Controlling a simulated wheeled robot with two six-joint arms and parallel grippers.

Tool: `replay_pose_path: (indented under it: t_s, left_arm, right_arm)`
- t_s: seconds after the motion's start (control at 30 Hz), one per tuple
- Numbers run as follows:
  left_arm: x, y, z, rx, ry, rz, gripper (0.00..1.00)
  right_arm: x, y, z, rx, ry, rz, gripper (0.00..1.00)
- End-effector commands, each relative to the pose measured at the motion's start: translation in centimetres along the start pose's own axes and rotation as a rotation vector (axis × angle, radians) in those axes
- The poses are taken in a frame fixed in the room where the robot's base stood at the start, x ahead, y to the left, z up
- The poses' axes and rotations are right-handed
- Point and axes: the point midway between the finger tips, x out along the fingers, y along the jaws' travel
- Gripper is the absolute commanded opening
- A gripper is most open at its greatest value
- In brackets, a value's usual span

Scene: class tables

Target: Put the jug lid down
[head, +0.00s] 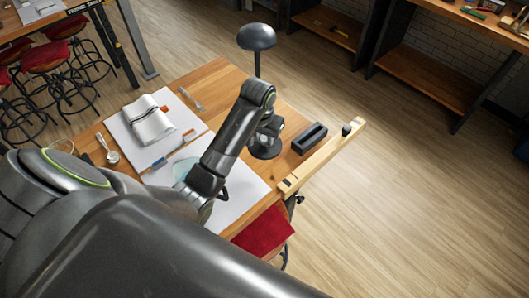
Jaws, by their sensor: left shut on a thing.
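My left arm reaches over the wooden table from the left. My left gripper (269,131) points down beyond the bent joint, just above or in front of the dark round lamp base. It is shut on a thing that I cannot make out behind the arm. I cannot pick out the jug lid clearly. A pale bluish see-through thing (183,169), possibly the jug, is partly hidden by my arm on the white sheet. My right gripper is not in view.
A desk lamp (257,38) stands behind my arm. A black tray (309,138) and a wooden rail (325,155) lie at right. A red stool (263,231) is at the front edge.

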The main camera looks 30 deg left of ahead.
Motion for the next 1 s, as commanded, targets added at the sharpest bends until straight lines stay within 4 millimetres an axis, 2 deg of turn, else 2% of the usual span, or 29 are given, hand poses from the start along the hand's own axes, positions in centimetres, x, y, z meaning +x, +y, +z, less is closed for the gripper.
replay_pose_path:
  t_s: [0.1,0.5,0.63,0.97,1.0]
  left_arm:
    - [2.2,0.1,0.5,0.001,-0.006,0.002,0.04]
    - [6.8,0.1,1.1,0.001,-0.004,0.002,0.04]
    - [7.6,0.1,1.2,0.002,-0.001,0.001,0.04]
    - [7.9,0.1,1.2,0.002,-0.001,0.001,0.04]
    - [8.0,0.1,1.2,0.002,-0.001,0.001,0.28]
  right_arm:
    - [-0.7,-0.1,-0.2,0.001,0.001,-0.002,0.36]
    - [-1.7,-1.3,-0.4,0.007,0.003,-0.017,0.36]
    - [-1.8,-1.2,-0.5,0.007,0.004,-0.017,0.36]
    - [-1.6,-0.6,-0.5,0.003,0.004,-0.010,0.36]
    - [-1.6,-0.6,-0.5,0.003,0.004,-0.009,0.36]
